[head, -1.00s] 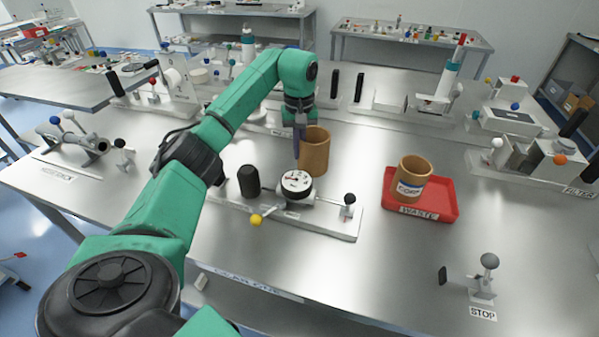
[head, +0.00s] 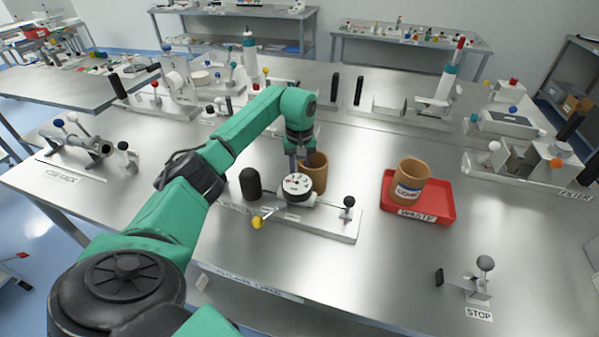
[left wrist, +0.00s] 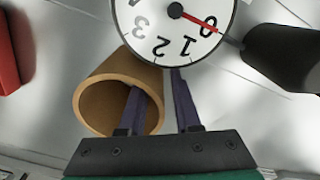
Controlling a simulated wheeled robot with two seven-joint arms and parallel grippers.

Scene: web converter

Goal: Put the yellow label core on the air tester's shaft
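The label core, a tan-orange open tube (head: 314,176), is behind and right of the air tester's round gauge (head: 298,186). It also shows in the left wrist view (left wrist: 92,82), its open end facing the camera. The core's lower end is partly hidden. My right gripper is out of view.
A similar tan core with a printed band (head: 409,181) stands on the red waste tray (head: 440,204) at the right. The tester's base has a yellow knob (head: 257,222) and a black knob (head: 348,201). A stop lever (head: 485,264) is front right. Bare table lies between.

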